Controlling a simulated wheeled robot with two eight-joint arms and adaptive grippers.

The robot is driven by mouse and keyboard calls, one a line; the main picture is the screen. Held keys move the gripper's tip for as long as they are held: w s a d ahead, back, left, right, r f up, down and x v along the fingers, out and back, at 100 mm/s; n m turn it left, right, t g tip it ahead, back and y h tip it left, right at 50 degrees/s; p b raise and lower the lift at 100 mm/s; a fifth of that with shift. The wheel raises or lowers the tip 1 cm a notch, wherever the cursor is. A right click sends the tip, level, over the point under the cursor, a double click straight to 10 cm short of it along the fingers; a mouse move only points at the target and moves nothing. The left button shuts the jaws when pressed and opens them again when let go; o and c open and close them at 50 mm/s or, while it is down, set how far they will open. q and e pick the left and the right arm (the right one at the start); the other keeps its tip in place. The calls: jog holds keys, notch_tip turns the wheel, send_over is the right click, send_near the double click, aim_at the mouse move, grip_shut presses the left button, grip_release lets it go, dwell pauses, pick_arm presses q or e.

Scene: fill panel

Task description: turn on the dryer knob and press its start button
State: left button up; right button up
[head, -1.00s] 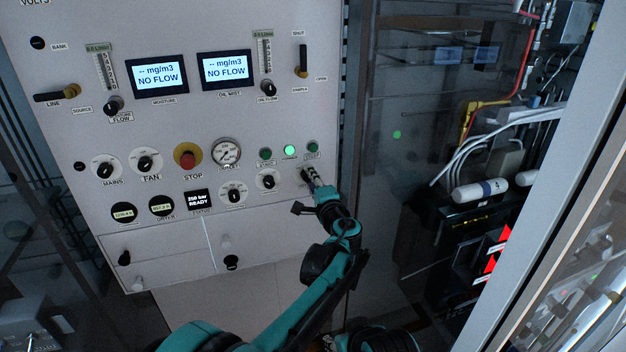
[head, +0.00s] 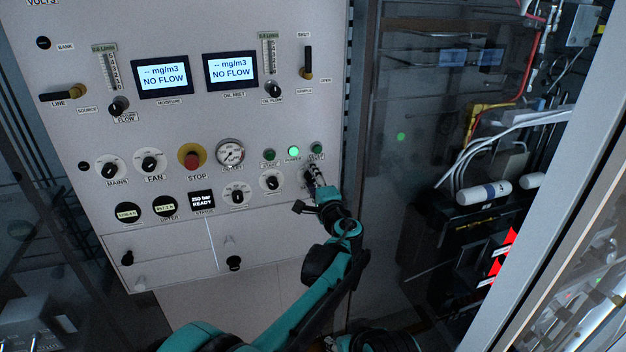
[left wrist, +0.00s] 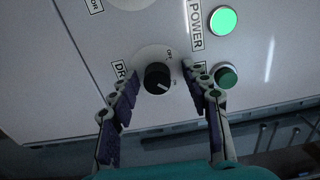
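The dryer knob (left wrist: 157,79) is black and round with a white pointer mark, on a pale disc with a partly covered label. My left gripper (left wrist: 162,88) is open, with a finger on either side of the knob and visible gaps between. In the head view my left gripper (head: 314,178) is at the panel's lower right and hides the knob. The green button (left wrist: 227,76) beside the right finger has its label mostly covered; it also shows in the head view (head: 316,148), upper right of the gripper. My right gripper is not in view.
A lit green power lamp (head: 293,152) is next to the button. A second green button (head: 269,155), a gauge (head: 230,152), a red stop button (head: 192,159) and other knobs (head: 270,181) share the panel (head: 130,28). A cabinet post (head: 553,170) stands at right.

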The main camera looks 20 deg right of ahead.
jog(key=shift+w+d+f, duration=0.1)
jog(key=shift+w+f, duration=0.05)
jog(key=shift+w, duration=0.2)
